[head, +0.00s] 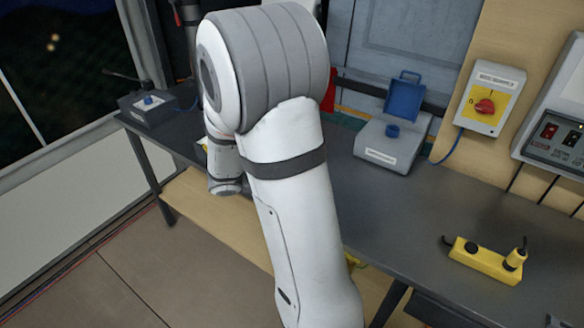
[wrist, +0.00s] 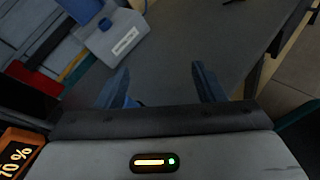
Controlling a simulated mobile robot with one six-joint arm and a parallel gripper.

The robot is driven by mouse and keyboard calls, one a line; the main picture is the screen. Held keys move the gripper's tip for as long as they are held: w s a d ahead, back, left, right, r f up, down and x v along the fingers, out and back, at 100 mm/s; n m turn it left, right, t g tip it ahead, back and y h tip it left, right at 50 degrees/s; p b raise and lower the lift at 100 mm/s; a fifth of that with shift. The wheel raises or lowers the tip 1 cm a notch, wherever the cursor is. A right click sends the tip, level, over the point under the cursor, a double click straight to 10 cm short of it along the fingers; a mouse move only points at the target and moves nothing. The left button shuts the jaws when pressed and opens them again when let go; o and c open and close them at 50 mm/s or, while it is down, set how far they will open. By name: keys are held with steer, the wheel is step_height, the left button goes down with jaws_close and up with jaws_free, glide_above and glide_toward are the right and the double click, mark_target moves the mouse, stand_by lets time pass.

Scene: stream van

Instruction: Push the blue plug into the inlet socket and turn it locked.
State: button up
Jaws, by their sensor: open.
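A grey inlet box (head: 385,150) stands on the bench in the head view, with a raised blue lid (head: 405,98) and a round blue socket (head: 392,131) on top. It also shows at upper left in the wrist view (wrist: 115,38). At the far left, another grey box (head: 135,113) bears a small blue piece (head: 149,100), possibly the plug; I cannot be sure. My gripper (wrist: 160,77) is open over the dark bench top, apart from the inlet box. A blue patch (wrist: 132,102) shows by its left finger; I cannot tell what it is. My arm hides the gripper in the head view.
A switch box with a red knob (head: 484,106) hangs right of the inlet box. A yellow unit with a black top piece (head: 484,261) lies on the right of the bench (head: 400,215). The bench between has free room.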

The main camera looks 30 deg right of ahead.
steer(key=w+d+f+n+t+h+b, duration=0.1)
steer(key=w+f+n+t, duration=0.1)
steer(key=w+f+n, duration=0.1)
steer(key=w+f+n+t+h+b, duration=0.1)
steer(key=w+f+n+t, duration=0.1)
steer(key=w+f+n, duration=0.1)
steer(key=w+d+f+n+t+h+b, duration=0.1)
steer(key=w+f+n+t, duration=0.1)
steer(key=w+f, duration=0.2)
steer(key=shift+w+d+f+n+h+b, duration=0.1)
steer(key=shift+d+f+n+h+b, duration=0.25)
steer(key=shift+f, duration=0.25)
steer(key=d, duration=0.5)
steer(key=w+d+p, duration=0.1)
steer(key=d, duration=0.1)
steer(key=shift+d, duration=0.2)
steer(key=shift+c, duration=0.3)
steer(key=c, duration=1.1)
